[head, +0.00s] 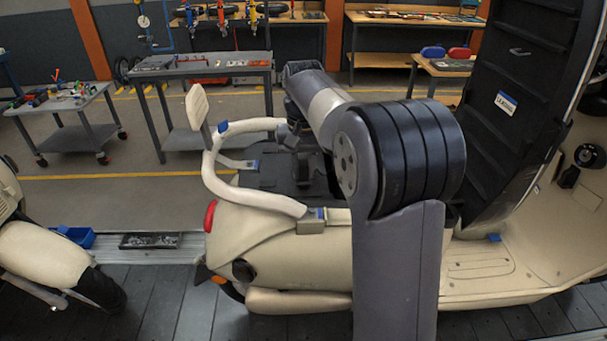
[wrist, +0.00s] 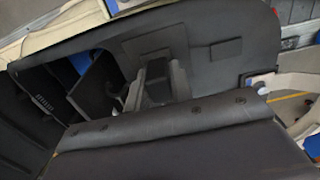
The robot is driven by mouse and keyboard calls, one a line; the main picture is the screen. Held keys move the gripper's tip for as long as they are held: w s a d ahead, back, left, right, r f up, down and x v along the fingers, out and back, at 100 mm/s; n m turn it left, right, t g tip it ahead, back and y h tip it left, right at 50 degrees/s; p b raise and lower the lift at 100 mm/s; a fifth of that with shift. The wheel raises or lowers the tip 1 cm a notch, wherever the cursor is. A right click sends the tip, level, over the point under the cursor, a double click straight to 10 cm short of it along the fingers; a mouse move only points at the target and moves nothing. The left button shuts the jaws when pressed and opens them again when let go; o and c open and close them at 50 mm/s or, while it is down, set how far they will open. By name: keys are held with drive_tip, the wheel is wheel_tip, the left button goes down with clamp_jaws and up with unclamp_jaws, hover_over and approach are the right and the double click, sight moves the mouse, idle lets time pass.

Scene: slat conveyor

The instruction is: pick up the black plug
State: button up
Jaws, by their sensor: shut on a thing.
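My gripper (wrist: 160,78) shows near the middle of the wrist view, its grey fingers either side of a small dark block. The gripper is shut on this block, which I take to be the black plug (wrist: 157,92); its outline blends with the dark surfaces around it. In the head view my arm reaches over the back of the cream scooter (head: 270,232). The wrist end points down over a dark area inside the curved rear rail, and the plug cannot be made out there.
The curved cream rail (head: 218,175) with its backrest pad (head: 197,106) stands close around my wrist. A tall black panel (head: 508,95) rises at the right. A second scooter (head: 40,255) is at the left, with a blue bin (head: 77,237) between. Benches and carts stand behind.

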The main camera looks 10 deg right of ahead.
sight(304, 162)
clamp_jaws()
wheel_tip(304, 162, up, 10)
drive_tip(key=shift+f, duration=0.2)
wheel_tip(304, 162, up, 3)
drive_tip(key=shift+p, duration=0.75)
drive_tip(key=shift+r, duration=0.25)
drive_tip(key=shift+r, duration=0.45)
drive_tip(key=shift+r, duration=0.1)
